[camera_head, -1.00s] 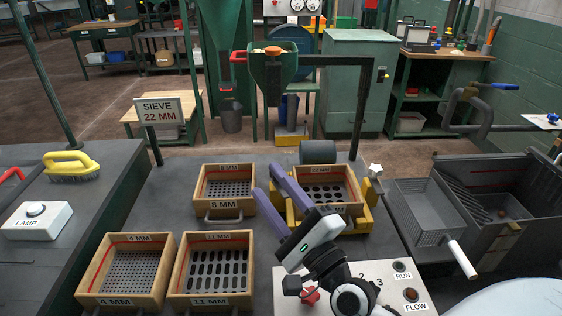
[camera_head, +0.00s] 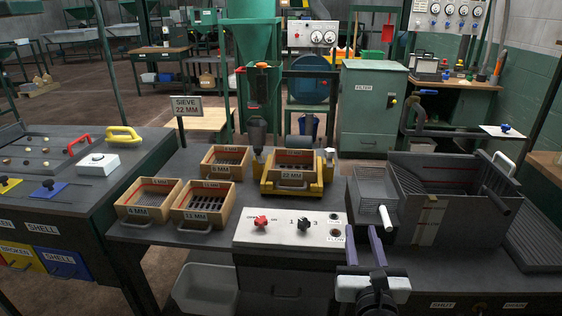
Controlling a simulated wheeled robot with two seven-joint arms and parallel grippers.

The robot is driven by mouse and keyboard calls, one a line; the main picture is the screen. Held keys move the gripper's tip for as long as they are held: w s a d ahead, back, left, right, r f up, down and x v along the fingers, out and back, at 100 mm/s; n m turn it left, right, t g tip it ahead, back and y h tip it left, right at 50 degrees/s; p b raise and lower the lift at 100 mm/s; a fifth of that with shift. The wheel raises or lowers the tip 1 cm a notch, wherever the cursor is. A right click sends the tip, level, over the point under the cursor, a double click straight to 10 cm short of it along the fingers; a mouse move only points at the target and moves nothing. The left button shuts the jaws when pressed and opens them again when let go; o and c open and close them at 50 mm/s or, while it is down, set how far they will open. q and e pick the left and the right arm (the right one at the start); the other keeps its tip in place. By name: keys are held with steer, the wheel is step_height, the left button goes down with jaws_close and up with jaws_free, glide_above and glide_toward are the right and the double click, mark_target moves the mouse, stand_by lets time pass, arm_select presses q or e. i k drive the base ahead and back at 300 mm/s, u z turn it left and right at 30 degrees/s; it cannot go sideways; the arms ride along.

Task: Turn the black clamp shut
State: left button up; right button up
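My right gripper (camera_head: 362,236) is at the lower front, its two purple fingers apart with nothing between them. It is in front of the black bin unit, right of the white control panel (camera_head: 290,229). I cannot pick out a black clamp with certainty. The 22 mm sieve (camera_head: 292,175) sits in a yellow frame (camera_head: 269,186) on the dark bench. A dark cylinder (camera_head: 308,142) lies behind it, and a white knob (camera_head: 330,154) stands at its right. My gripper is well apart from these. My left gripper is out of view.
Several wooden sieves, such as the 11 mm one (camera_head: 207,203), stand left of the yellow frame. The black bin unit (camera_head: 470,185) and a white-handled scoop (camera_head: 386,217) are at the right. A green hopper (camera_head: 262,85) stands behind the bench.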

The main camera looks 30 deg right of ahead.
mark_target(258, 149)
steer(key=u, duration=0.8)
steer(key=i, duration=1.45)
steer(key=z, duration=0.75)
steer(key=i, duration=0.55)
steer(key=z, duration=0.5)
